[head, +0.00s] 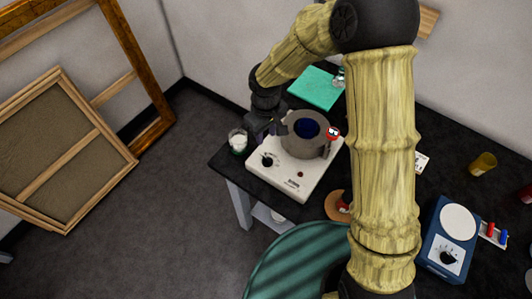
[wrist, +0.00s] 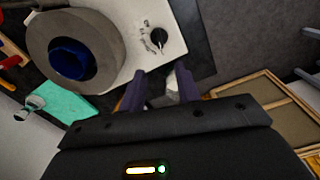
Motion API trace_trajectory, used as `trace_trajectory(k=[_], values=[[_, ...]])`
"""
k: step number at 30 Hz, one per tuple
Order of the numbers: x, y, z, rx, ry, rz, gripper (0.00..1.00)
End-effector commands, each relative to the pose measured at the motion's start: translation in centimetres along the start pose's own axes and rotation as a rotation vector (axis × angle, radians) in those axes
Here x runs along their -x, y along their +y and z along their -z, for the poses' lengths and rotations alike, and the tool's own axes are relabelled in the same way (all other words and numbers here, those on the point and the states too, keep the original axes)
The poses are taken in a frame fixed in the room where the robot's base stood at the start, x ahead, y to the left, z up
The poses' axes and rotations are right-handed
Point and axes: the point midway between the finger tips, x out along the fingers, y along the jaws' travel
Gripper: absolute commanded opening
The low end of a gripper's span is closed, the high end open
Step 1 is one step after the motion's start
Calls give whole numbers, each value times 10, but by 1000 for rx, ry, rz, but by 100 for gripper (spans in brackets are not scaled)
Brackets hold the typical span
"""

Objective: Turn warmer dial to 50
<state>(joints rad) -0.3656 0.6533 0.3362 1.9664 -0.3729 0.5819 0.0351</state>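The white warmer (head: 288,185) stands on the black table with a thick grey ring-shaped pot (head: 306,147) on it, dark blue inside. Its black dial (head: 267,161) is on the front left of its top. In the wrist view the dial (wrist: 159,36) shows a light pointer mark and small printed marks beside it, too small to read. My gripper (head: 268,129) is above the warmer's left edge, close to the dial and apart from it. In the wrist view my gripper's two fingers (wrist: 160,85) are spread, with the dial beyond their tips and nothing held.
A blue device (head: 450,230) with a round white top and its own dial stands at right. A glass of white material (head: 238,142) stands left of the warmer. A red-and-white tag (head: 333,133) is beside the pot. A green mat (head: 316,88) lies behind; framed canvases (head: 60,150) lean at left.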

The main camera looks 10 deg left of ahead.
Motion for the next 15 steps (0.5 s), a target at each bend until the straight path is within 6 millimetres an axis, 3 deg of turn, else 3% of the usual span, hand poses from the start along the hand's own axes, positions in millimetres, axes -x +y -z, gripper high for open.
trace_trajectory(k=[15], values=[[-83, 0, -1, 0, -3, 1, 33]])
